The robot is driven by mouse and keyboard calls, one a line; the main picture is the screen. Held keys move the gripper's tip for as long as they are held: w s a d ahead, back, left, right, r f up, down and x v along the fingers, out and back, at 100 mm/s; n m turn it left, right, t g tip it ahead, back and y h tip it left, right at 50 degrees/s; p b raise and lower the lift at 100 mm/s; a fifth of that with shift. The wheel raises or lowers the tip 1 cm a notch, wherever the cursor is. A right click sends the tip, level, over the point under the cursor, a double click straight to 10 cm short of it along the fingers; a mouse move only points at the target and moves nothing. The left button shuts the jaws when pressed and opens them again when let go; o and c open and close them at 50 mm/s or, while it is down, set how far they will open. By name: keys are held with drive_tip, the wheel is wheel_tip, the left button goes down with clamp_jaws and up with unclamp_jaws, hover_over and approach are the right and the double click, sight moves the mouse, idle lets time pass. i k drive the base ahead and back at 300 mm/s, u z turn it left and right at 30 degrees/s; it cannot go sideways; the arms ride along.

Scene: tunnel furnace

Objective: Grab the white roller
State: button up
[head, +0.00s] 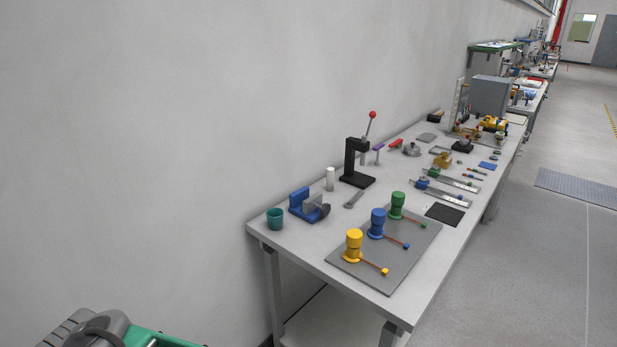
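A small white cylinder, which looks like the white roller (330,179), stands upright on the long grey workbench (292,245). It is near the wall, behind the blue vise (309,205) and left of the black lever press (356,165). It looks unobstructed, and nothing holds it. My gripper is not visible in the head view. Grey and green parts at the bottom left seem to be of my own body, apart from the bench.
A teal cup (275,219) stands at the bench's near left corner. A grey plate (383,262) with yellow, blue and green cylinders lies at the near end. A wrench (355,199) lies right of the vise. Open floor (545,265) runs along the right.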

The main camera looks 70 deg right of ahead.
sight(330, 179)
drive_tip(key=i, duration=1.1)
drive_tip(key=z, duration=3.1)
drive_tip(key=i, duration=0.5)
drive_tip(key=u, duration=0.05)
